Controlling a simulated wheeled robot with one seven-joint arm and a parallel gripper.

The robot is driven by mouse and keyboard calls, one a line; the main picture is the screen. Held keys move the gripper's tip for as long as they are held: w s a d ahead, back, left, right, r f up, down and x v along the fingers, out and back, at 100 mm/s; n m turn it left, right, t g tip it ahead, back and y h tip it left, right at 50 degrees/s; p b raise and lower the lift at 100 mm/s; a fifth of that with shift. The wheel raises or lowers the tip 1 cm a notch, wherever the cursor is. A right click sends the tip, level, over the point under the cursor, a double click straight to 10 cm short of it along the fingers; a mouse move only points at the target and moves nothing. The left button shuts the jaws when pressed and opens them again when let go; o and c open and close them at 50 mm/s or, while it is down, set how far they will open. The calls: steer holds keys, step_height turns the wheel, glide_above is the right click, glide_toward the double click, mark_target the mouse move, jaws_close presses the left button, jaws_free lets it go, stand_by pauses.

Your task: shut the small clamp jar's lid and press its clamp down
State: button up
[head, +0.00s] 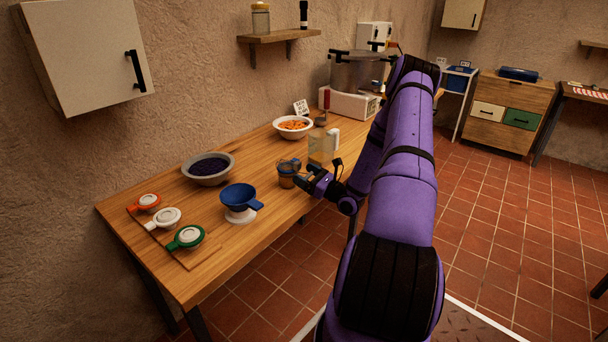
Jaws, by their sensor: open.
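A small jar (286,181) with brownish contents stands near the front edge of the wooden table, and I take it to be the small clamp jar. Its blue-grey lid part (289,165) shows at the top. At this size I cannot tell how far the lid is closed or where the clamp sits. My gripper (304,181) is just right of the jar, at about its height, with open jaws pointing toward it. I cannot tell whether a finger touches the jar. The gripper partly covers the jar's right side.
A blue funnel (239,197) stands left of the jar, and a clear jug (322,146) stands close behind it. A grey bowl of dark berries (209,168), a white bowl of orange pieces (293,126) and several ring-shaped lids (186,237) are also on the table (216,277).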

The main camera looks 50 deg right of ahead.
steer(key=v, duration=1)
steer(key=w+r+g, duration=0.1)
steer(key=w, duration=0.1)
steer(key=w+a+g, duration=0.1)
steer(key=w, duration=0.2)
steer(key=w+r+g, duration=0.1)
steer(key=w, duration=0.1)
steer(key=shift+w+a+r+h, duration=0.2)
steer(key=shift+w+r+h, duration=0.1)
steer(key=shift+w, duration=0.05)
stand_by(0.4)
steer(key=c, duration=0.9)
steer(key=shift+c, duration=0.2)
